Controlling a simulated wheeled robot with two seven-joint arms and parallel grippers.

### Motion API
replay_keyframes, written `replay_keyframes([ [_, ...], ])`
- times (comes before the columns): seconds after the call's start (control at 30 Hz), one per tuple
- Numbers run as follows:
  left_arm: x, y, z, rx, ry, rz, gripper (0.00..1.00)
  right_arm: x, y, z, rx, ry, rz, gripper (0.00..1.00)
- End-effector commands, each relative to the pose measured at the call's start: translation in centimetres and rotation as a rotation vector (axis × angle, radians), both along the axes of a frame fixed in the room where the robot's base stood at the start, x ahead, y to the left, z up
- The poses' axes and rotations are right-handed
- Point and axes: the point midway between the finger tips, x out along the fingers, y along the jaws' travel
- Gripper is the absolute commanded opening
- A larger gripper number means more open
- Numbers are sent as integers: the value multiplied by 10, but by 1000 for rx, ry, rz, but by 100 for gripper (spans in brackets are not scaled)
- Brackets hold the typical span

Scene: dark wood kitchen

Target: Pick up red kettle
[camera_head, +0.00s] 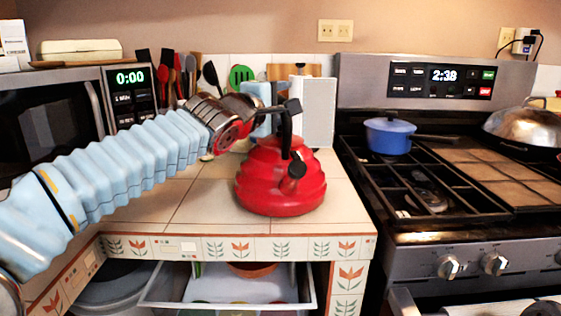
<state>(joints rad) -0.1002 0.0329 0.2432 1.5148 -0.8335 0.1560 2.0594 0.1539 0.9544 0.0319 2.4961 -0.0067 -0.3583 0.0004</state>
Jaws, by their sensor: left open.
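The red kettle (281,181) stands upright on the tiled counter, near its front edge and left of the stove. It has a ribbed red body, a black handle on top and a dark spout end facing the front right. My left gripper (288,120) reaches in from the left and is at the top of the kettle, by the black handle. Its dark fingers overlap the handle in the picture, so I cannot tell whether they touch it. The jaws are open. My right gripper is not in view.
A microwave (48,112) stands at the left and several utensils behind my arm. A white box (313,111) is behind the kettle. The stove at right bears a blue pot (388,137) and a metal lid (524,124). An open drawer (228,308) is below the counter.

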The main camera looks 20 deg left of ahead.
Motion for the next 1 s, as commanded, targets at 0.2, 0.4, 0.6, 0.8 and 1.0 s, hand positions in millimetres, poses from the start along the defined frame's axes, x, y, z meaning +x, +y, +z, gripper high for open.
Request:
replay_keyframes([
  [0.2,0,0,0,0,0,0,30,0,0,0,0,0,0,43],
  [0.4,0,0,0,0,1,0,0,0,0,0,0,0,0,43],
  [0.6,0,0,-1,0,1,0,0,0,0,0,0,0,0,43],
  [0.8,0,0,-1,0,2,1,0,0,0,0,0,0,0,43],
  [1.0,0,0,-1,0,2,1,0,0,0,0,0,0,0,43],
])
